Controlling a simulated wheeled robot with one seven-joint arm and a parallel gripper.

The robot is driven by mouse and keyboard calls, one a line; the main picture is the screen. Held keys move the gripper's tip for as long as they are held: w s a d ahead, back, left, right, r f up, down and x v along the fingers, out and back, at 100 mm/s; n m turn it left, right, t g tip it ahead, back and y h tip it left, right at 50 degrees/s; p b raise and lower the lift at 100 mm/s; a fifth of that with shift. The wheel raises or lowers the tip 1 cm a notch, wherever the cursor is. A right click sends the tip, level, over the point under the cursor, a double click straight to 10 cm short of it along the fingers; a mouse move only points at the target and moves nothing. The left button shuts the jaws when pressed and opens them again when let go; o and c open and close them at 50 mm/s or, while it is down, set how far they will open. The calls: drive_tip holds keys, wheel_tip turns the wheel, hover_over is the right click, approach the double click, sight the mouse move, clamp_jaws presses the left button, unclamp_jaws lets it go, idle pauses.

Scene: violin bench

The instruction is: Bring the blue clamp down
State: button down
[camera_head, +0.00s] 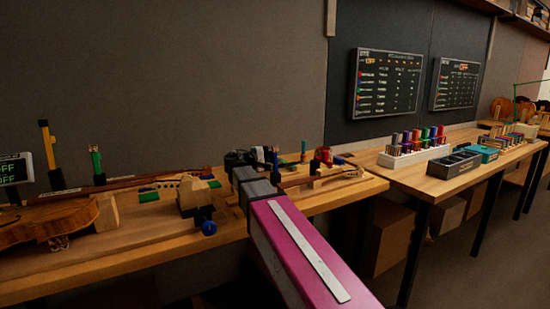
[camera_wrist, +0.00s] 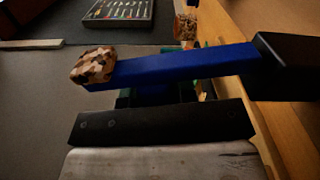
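A blue upright bar, which I take as the blue clamp (camera_head: 276,159), stands just beyond my gripper (camera_head: 246,179) in the head view. In the wrist view the blue clamp (camera_wrist: 185,64) runs across the picture, with a black part at its right end and a mottled brown piece at its left end. A dark block with screw heads (camera_wrist: 160,121), seemingly part of my gripper, lies beside the bar with a gap between them. My arm hides the clamp's lower part in the head view. I cannot tell whether my gripper is open or shut.
A violin (camera_head: 45,222) lies at the left of the wooden bench (camera_head: 120,270). A yellow-and-black clamp (camera_head: 49,150) and a green upright (camera_head: 96,162) stand behind it. A wooden block with a blue knob (camera_head: 209,228) is left of my gripper. Bins (camera_head: 453,165) occupy the right table.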

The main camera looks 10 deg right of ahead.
drive_tip(key=shift+s+r+m, duration=0.1)
drive_tip(key=shift+s+m, duration=0.05)
drive_tip(key=shift+m, duration=0.15)
drive_tip(key=m, duration=0.1)
drive_tip(key=s+m, duration=0.1)
drive_tip(key=s+r+m, duration=0.1)
drive_tip(key=m, duration=0.1)
drive_tip(key=shift+d, duration=0.35)
drive_tip(key=shift+s+d+r+m, duration=0.15)
drive_tip(key=shift+s+m, duration=0.4)
drive_tip(key=shift+m, duration=0.65)
drive_tip(key=shift+s+d+r+m, duration=0.15)
drive_tip(key=shift+s+m, duration=0.4)
drive_tip(key=shift+m, duration=0.65)
drive_tip(key=shift+d+f, duration=0.1)
drive_tip(key=c, duration=0.9)
unclamp_jaws()
drive_tip(key=v, duration=1.1)
